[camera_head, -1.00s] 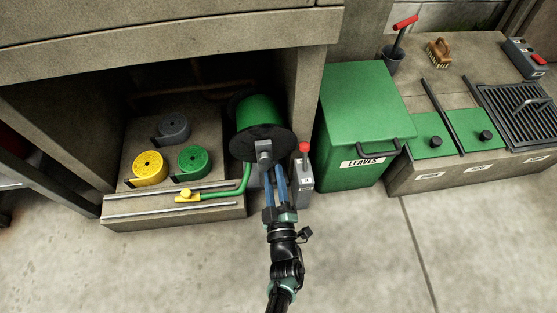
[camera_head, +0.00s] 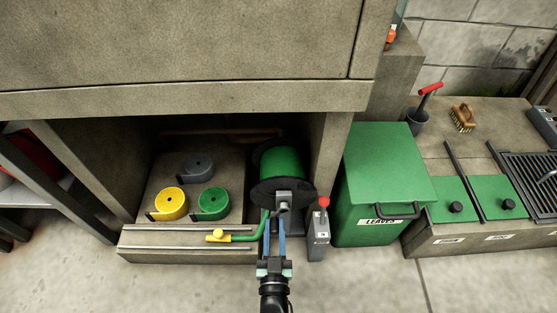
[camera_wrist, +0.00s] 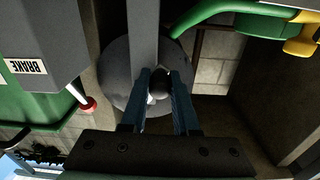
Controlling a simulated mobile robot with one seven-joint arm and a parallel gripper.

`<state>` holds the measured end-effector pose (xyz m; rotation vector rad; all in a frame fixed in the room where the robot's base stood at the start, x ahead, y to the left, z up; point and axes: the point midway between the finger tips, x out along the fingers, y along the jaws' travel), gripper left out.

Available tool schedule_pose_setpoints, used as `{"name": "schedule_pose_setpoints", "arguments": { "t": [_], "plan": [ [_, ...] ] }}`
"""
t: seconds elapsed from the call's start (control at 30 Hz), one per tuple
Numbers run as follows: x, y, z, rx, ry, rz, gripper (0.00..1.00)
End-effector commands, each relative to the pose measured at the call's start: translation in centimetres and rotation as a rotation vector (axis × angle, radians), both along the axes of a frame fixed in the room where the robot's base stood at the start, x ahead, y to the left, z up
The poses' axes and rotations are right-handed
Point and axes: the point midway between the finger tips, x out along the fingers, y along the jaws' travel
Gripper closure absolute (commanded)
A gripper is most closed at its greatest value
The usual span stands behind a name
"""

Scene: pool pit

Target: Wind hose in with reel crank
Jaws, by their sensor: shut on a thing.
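The hose reel (camera_head: 285,160) has a black flanged drum wound with green hose, inside the concrete alcove. Its grey crank (camera_head: 285,197) is on the front face; the crank arm (camera_wrist: 143,30) also shows in the wrist view. My gripper (camera_head: 274,214) is at the crank, just below and left of its grey top. In the wrist view my blue fingers (camera_wrist: 160,80) are shut on the dark crank handle (camera_wrist: 159,88). The loose green hose (camera_head: 247,237) runs left from the reel to a yellow nozzle (camera_head: 218,236) on the ledge. The hose's lower bend is partly hidden.
A grey brake box (camera_head: 318,237) with a red-knobbed lever (camera_head: 323,203) stands close right of the reel. A green leaves bin (camera_head: 385,180) is beyond it. Yellow (camera_head: 171,203), green (camera_head: 213,203) and grey (camera_head: 197,167) rolls lie left. The concrete overhang (camera_head: 200,97) is above.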

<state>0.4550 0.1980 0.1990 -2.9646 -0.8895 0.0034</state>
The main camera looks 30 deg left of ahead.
Motion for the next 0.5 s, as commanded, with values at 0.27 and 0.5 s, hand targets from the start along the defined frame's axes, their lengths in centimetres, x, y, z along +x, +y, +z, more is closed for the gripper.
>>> {"name": "schedule_pose_setpoints", "arguments": {
  "t": [0.27,0.5],
  "plan": [
    [-0.25,0.36,0.16,0.064,0.046,0.002,1.0],
    [-0.14,0.3,0.2,0.077,0.054,-0.001,1.0]
  ]
}}
